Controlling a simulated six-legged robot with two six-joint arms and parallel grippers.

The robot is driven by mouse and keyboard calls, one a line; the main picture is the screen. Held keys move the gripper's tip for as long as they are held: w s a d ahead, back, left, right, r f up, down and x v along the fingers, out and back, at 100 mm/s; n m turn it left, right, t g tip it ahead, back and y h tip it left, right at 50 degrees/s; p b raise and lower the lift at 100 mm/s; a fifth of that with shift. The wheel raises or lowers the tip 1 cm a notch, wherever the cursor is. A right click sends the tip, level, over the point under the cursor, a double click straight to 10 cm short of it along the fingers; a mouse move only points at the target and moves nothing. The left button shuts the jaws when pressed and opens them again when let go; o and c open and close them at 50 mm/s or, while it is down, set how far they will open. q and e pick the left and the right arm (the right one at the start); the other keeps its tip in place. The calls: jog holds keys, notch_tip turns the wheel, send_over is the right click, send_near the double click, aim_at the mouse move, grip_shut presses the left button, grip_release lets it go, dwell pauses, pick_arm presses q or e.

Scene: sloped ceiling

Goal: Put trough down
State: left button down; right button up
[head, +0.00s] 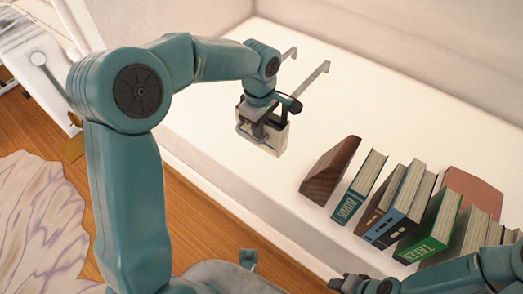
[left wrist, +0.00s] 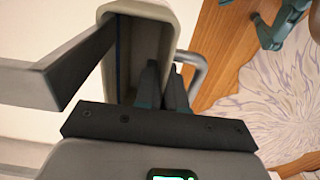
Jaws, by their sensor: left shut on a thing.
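The trough (head: 273,142) is a small cream box with two long grey hooked bars and a grey loop at its front. In the left wrist view, its open cream rim (left wrist: 108,65) and dark hollow inside show. My left gripper (head: 266,122) is shut on it from above; in the left wrist view the dark fingers (left wrist: 163,90) are at its rim wall. The trough is over the white surface, and I cannot tell whether its bottom touches. My right gripper (head: 345,283) is partly in view at the bottom, apart from the trough; its jaw opening is unclear.
A dark wooden wedge (head: 330,172) and a row of several books (head: 410,205) stand to the right on the white surface (head: 385,115). The surface behind and between the trough and the wedge is clear. Below its front edge lie a wooden floor (head: 205,215) and patterned rug (head: 40,215).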

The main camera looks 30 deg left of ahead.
aim_at(260, 147)
pick_arm(q)
notch_tip(260, 147, down, 8)
jog(key=shift+f+b, duration=0.2)
jog(key=shift+b, duration=1.05)
jog(key=shift+r, duration=0.1)
jog(key=shift+f, duration=0.25)
jog(key=c, duration=1.2)
grip_release()
jog(key=shift+c, duration=0.2)
notch_tip(260, 147, up, 12)
jog(key=p, duration=0.4)
jog(key=shift+r, duration=0.25)
